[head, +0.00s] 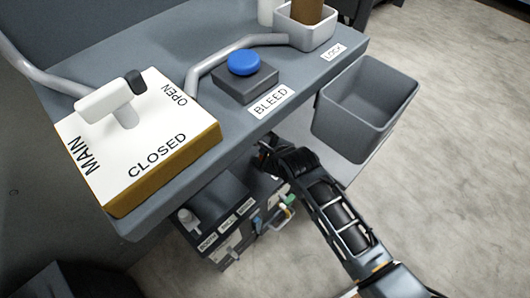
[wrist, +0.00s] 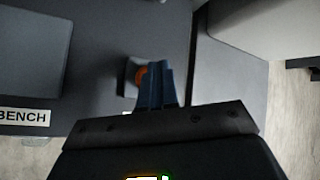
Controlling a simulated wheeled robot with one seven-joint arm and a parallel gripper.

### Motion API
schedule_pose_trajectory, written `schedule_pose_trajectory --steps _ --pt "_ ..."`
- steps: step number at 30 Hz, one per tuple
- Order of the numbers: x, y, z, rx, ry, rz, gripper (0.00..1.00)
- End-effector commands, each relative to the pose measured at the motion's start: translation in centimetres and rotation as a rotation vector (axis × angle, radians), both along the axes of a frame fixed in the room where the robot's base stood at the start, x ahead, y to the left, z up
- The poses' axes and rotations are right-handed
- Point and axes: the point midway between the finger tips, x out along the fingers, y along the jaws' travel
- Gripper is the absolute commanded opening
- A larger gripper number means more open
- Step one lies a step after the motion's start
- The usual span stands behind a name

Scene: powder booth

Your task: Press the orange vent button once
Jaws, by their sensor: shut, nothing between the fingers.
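The orange button (wrist: 141,76) shows in the wrist view on a small dark base, partly covered by my fingers. My gripper (wrist: 156,70) is shut and empty, with its fingertips over or just beside the button's right side. I cannot tell whether they touch it. In the head view my gripper (head: 266,150) reaches in below the front edge of the upper shelf. The orange button is hidden in that view.
A blue button (head: 244,62) labelled BLEED and a MAIN valve box (head: 165,130) with a white handle stand on the shelf (head: 190,50) above. A grey bin (head: 365,105) hangs at the right. A BENCH label (wrist: 22,117) shows at left in the wrist view.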

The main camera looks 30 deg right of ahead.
Motion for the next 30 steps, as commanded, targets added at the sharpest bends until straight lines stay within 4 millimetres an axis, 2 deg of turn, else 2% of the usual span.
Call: schedule_pose_trajectory --steps 13,30 --pt "0.0 0.0 0.6 0.000 0.000 0.000 0.00" --pt "0.0 0.0 5.3 0.000 0.000 0.000 0.00"
